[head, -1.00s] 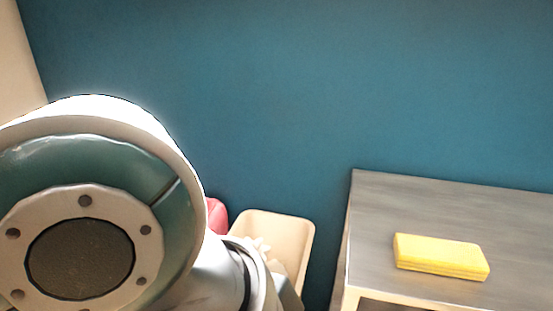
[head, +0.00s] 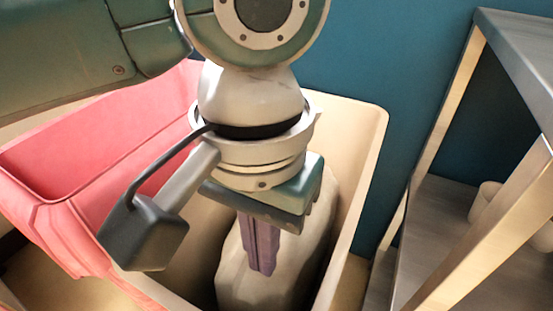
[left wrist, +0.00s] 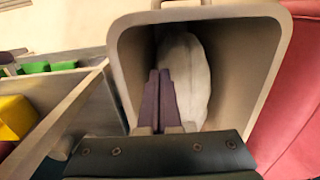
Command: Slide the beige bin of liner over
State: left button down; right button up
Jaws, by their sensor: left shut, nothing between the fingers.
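The beige bin (head: 368,132) stands in the middle of the head view, with a pale liner-like bundle (head: 300,262) inside it. The bin also shows in the left wrist view (left wrist: 280,40), with the pale bundle (left wrist: 188,75) inside. My left gripper (head: 262,268) is over the bin's opening, its purple fingers pointing down in front of the bundle. The fingers are together with nothing between them. I cannot tell whether they touch the bundle. My arm hides part of the bin's far and left rim. My right gripper is not in view.
A red-pink bin (head: 60,160) stands close against the beige bin's left side. A metal-topped shelf unit (head: 520,45) stands to the right, with a pale round object (head: 485,200) on its lower shelf. A strip of floor lies between bin and shelf. A blue wall is behind.

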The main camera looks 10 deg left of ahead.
pick_arm(q)
notch_tip(320, 180, down, 10)
jog(key=b, duration=0.6)
jog(key=s, duration=0.1)
jog(key=s+a+r, duration=0.1)
jog(key=s, duration=0.2)
jog(key=shift+a+r+p, duration=0.15)
jog(key=shift+a+p, duration=0.05)
jog(key=shift+p, duration=0.1)
